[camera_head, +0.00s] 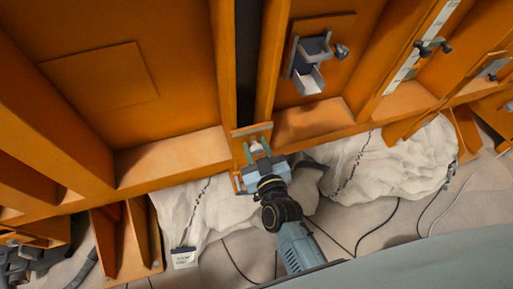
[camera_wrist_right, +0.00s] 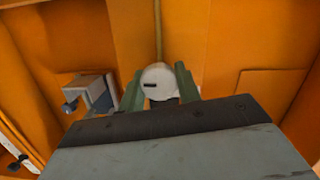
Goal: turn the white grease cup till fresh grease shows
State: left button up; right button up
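The white grease cup (camera_wrist_right: 157,80) shows in the right wrist view, a round white piece with a short dark slot on its face. My right gripper (camera_wrist_right: 159,84) has its two green fingers on either side of the cup, and both appear to touch its sides. In the head view my right gripper (camera_head: 257,147) is at the lower orange beam, below a dark vertical channel. The cup is hard to make out there between the fingers. No fresh grease is visible. My left gripper is in neither view.
A grey metal bracket box (camera_head: 308,67) with a knob sits on the orange panel to the right; it also shows in the wrist view (camera_wrist_right: 92,94). A pale scale strip (camera_head: 414,60) is further right. Pale sheeting (camera_head: 385,170) and thin cables lie below the frame.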

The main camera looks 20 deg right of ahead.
jog(key=shift+c, duration=0.7)
jog(key=shift+m, duration=0.3)
jog(key=shift+m+y+p, duration=0.5)
jog(key=shift+m+p, duration=0.05)
jog(key=shift+m, duration=0.15)
jog(key=shift+d+m+y, duration=0.1)
jog(key=shift+m+y, duration=0.2)
jog(key=shift+m, duration=0.8)
jog(key=shift+f+m+y, duration=0.1)
jog(key=shift+m+y, duration=0.2)
jog(key=shift+m, duration=0.7)
jog(key=shift+m+y+b, duration=0.3)
jog(key=shift+m, duration=1)
